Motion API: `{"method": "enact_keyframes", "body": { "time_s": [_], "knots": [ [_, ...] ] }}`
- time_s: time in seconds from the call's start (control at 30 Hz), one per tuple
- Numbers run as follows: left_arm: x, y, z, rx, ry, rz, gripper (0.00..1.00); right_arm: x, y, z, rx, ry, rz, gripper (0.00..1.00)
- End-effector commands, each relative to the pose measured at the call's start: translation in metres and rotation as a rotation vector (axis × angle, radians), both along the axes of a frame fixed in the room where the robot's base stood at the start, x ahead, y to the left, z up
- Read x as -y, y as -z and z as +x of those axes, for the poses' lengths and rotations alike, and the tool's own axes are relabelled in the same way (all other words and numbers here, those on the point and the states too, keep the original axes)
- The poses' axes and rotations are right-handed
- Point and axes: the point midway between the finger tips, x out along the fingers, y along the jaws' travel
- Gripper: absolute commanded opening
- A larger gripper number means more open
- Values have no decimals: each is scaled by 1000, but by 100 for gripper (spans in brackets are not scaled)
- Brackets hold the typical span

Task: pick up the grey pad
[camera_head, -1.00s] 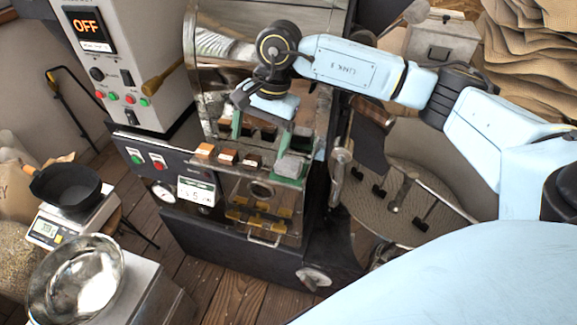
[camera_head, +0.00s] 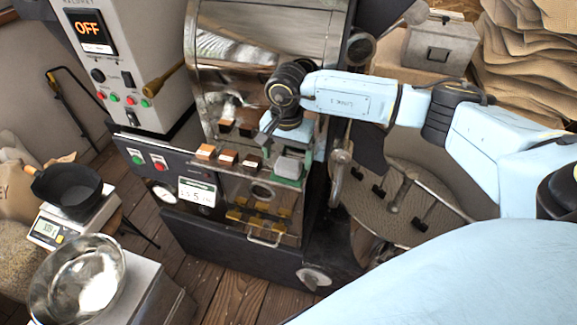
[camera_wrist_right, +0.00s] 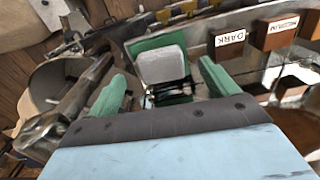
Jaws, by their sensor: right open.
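The grey pad (camera_head: 290,166) is a small light-grey block with rounded edges. It lies on a green base (camera_head: 289,183) at the right end of the roaster's front ledge. My right gripper (camera_head: 289,146) is above and just behind the pad in the head view, open and empty. In the right wrist view the pad (camera_wrist_right: 162,64) shows between and beyond the two green fingers of my right gripper (camera_wrist_right: 163,78), with a gap on each side. I see no contact. My left gripper is not in view.
Small wooden blocks with white labels (camera_head: 227,157) stand on the ledge left of the pad; one reads DARK (camera_wrist_right: 231,48) in the wrist view. The round cooling tray (camera_head: 400,220) is at the right. A black pan (camera_head: 70,192) and a steel bowl (camera_head: 75,280) are at the left.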

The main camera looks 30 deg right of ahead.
Motion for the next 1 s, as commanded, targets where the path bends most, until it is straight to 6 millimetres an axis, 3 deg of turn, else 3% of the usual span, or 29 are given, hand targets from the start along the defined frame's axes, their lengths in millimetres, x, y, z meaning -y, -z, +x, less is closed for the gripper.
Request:
{"method": "enact_keyframes", "body": {
  "time_s": [0.2, 0.47, 0.83, 1.0],
  "knots": [
    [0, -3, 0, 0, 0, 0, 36, -1, 26, -2, -1, 1, 1, 85],
    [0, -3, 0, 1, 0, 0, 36, -1, 28, -1, 1, 0, 1, 85],
    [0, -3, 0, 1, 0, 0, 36, -1, 28, -1, 1, 0, 1, 38],
    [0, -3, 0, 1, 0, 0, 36, -1, 28, -1, 2, 0, 1, 37]
  ]
}}
